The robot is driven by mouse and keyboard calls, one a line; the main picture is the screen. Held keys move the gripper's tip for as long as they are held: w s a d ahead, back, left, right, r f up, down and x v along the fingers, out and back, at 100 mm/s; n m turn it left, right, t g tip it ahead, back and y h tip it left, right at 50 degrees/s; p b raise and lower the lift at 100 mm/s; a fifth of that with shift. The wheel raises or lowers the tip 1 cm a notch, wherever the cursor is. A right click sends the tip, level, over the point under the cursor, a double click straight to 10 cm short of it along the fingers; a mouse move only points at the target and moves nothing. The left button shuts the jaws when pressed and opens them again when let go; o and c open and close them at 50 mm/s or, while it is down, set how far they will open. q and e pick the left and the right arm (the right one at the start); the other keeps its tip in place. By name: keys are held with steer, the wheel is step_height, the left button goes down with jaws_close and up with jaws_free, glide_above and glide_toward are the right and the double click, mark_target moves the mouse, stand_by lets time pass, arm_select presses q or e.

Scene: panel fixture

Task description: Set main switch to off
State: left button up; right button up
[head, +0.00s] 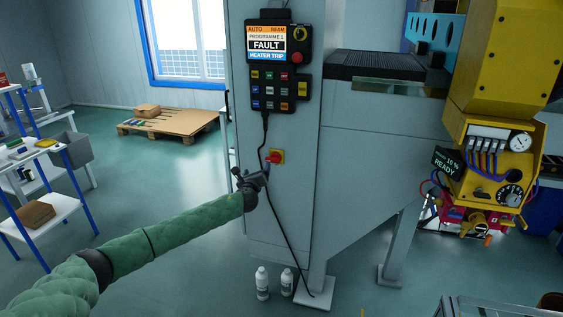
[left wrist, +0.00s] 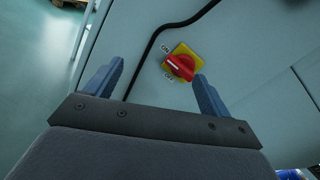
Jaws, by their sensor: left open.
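The main switch (head: 275,157) is a red rotary knob on a yellow plate, low on the grey cabinet front. In the left wrist view the red knob (left wrist: 179,66) shows with ON at its upper left and OFF below. A white mark on the knob lies between the two labels; I cannot tell for sure which it points to. My left gripper (head: 254,178) is just below and left of the switch in the head view. In the left wrist view its two fingers (left wrist: 156,92) are apart and empty, with the knob beyond them. My right gripper is not in view.
A control pendant (head: 268,70) showing FAULT hangs above the switch, and its black cable (head: 262,135) runs down beside it. Two white bottles (head: 262,283) stand on the floor by the cabinet. A yellow machine (head: 495,120) is at right, a blue-legged rack (head: 35,160) at left.

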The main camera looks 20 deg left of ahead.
mark_target(272, 161)
arm_select(q)
steer(key=w+d+m+h, duration=0.1)
steer(key=w+m, duration=0.1)
steer(key=w+d+m+h, duration=0.1)
steer(key=w+m, duration=0.1)
steer(key=w+d+m+h+p, duration=0.1)
steer(key=w+m, duration=0.2)
steer(key=shift+d, duration=0.25)
steer(key=shift+w, duration=0.5)
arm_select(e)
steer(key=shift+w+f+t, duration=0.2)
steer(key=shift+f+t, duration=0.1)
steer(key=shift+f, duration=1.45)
arm_select(q)
steer(key=shift+c, duration=0.4)
steer(key=c, duration=0.9)
